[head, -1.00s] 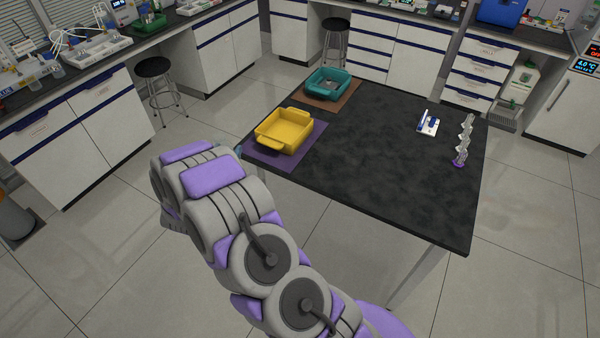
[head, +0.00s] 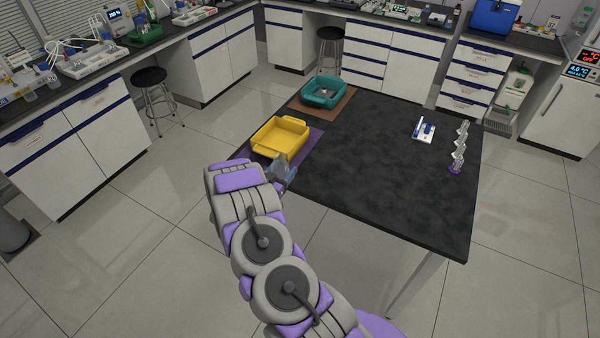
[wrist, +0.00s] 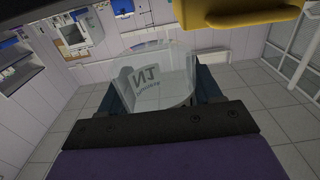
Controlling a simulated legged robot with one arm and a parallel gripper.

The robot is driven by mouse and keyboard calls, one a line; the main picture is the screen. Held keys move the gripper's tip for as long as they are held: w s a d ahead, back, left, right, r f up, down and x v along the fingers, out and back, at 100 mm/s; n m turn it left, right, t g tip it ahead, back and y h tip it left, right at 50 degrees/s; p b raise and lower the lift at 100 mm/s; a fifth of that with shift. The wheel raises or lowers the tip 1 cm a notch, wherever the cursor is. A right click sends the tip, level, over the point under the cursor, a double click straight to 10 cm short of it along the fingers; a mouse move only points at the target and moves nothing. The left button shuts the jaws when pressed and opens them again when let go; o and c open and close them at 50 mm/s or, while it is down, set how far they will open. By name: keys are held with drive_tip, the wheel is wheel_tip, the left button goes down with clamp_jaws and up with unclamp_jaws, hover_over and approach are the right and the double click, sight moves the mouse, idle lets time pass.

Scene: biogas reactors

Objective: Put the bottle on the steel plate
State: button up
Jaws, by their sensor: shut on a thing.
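My gripper (head: 286,176) is at the left front edge of the dark table, beside the yellow bin. It is shut on a clear, see-through vessel, which I take for the bottle (head: 279,163). In the wrist view the bottle (wrist: 155,82) shows dark lettering on its wall and sits between the blue fingers. Its lower part is hidden behind the dark gripper body. I cannot pick out a steel plate for certain. A small grey thing (head: 323,92) lies in the teal bin, too small to identify.
The yellow bin (head: 268,149) stands on a purple mat (head: 303,153); it also shows in the wrist view (wrist: 232,12). The teal bin (head: 313,101) stands on a brown mat (head: 338,108). The table's middle (head: 370,160) is clear.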

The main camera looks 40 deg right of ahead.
drive_tip(key=d, duration=0.5)
drive_tip(key=d+b, duration=0.1)
drive_tip(key=d, duration=0.1)
drive_tip(key=shift+s+d+f, duration=0.2)
drive_tip(key=shift+s+f, duration=0.2)
wheel_tip(320, 180, down, 4)
drive_tip(key=shift+w+a+r+b, duration=0.1)
drive_tip(key=shift+r+b, duration=0.15)
drive_tip(key=shift+b, duration=0.2)
drive_tip(key=shift+r, duration=0.1)
drive_tip(key=o, duration=1.2)
drive_tip(key=shift+c, duration=0.2)
